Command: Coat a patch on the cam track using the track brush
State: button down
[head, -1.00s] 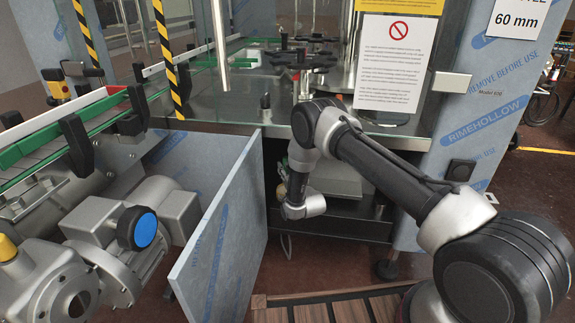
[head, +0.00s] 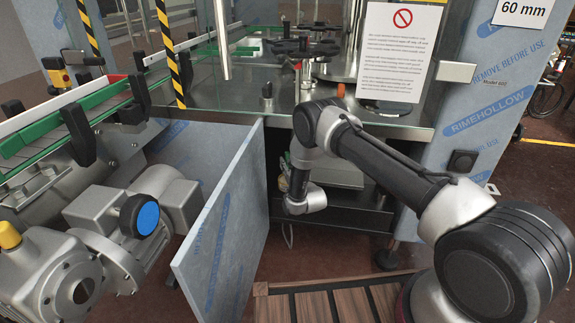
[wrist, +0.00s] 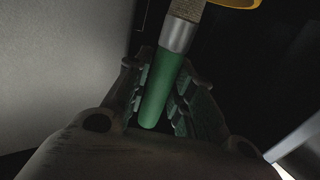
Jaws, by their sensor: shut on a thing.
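The track brush (wrist: 158,92) has a green handle, a silver ferrule and pale bristles cut off by the top edge of the wrist view. My gripper (wrist: 163,82) is shut on its green handle, with a finger on each side. In the head view my gripper is inside the open, dark bay under the machine deck, mostly hidden by my own wrist. A curved yellow-orange piece (wrist: 238,3) shows at the top of the wrist view near the bristles. I cannot tell whether it belongs to the cam track or whether the brush touches it. The cam track is not clearly seen.
A film-covered door panel (head: 222,230) stands open left of the bay. A film-covered post (head: 475,130) bounds it on the right. The steel deck (head: 215,105) lies above. A motor (head: 140,215) and conveyor (head: 60,135) fill the left. A wooden slatted platform (head: 330,300) lies below.

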aim_at(288, 153)
jog(key=shift+f, duration=0.5)
dwell(0.8)
jog(key=shift+r, duration=3.55)
